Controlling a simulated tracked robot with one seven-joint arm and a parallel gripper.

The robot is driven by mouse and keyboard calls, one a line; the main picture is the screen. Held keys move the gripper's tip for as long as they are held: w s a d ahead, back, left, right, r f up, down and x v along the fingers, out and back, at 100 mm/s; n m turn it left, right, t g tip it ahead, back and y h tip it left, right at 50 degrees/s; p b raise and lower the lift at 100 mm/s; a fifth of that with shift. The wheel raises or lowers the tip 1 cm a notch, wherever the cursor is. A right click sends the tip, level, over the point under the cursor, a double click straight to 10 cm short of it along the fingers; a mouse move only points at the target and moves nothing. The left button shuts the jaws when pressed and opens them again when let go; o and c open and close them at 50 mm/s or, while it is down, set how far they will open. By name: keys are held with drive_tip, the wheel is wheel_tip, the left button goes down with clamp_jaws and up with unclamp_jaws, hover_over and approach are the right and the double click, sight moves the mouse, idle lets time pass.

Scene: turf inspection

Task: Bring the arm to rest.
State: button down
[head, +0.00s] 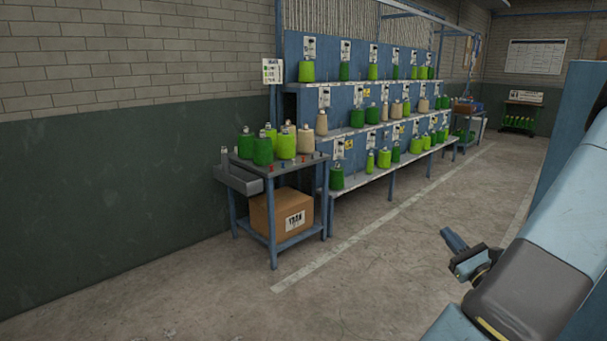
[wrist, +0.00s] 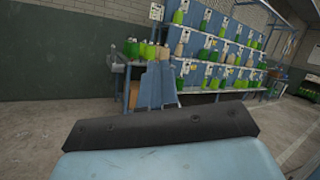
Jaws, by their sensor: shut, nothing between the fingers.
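My gripper (head: 453,240) shows in the lower right of the head view, at the end of my blue and dark grey arm. Its fingers are together and hold nothing. It is over open floor, well apart from the racks and the cart. In the wrist view my gripper (wrist: 156,84) points toward the cart and rack, with its blue fingers side by side. The arm is bent and comes in from the right edge of the head view. Part of the arm is cut off by the frame.
A blue rack (head: 360,131) with several green and beige yarn cones stands along the wall. A small cart (head: 270,170) with cones on top and a cardboard box (head: 281,214) below stands at its near end. The concrete floor (head: 350,290) in front is clear. A blue post stands at right.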

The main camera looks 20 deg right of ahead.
drive_tip(key=w+a+r+n+g+y, duration=0.2)
drive_tip(key=w+a+n+g+y, duration=0.15)
drive_tip(key=a+n+y, duration=0.4)
drive_tip(key=w+a+r+n+g+y, duration=0.2)
drive_tip(key=a+n+g+y, duration=0.2)
drive_tip(key=a, duration=0.6)
drive_tip(key=s+a+r+n+g, duration=0.1)
drive_tip(key=s+a+n+g, duration=0.2)
drive_tip(key=a+n+g, duration=0.7)
drive_tip(key=s+a+r+n+g+h, duration=0.3)
drive_tip(key=s+a+n+h, duration=0.2)
drive_tip(key=s+a+h, duration=0.2)
wheel_tip(320, 180, up, 8)
drive_tip(key=s+n+t+h, duration=0.2)
drive_tip(key=n+t+h, duration=0.2)
drive_tip(key=n, duration=0.1)
drive_tip(key=shift+s+d+r, duration=0.15)
drive_tip(key=shift+s+d, duration=0.1)
drive_tip(key=shift+s, duration=0.05)
drive_tip(key=shift+d+t+h, duration=0.1)
drive_tip(key=shift+t+h, duration=0.15)
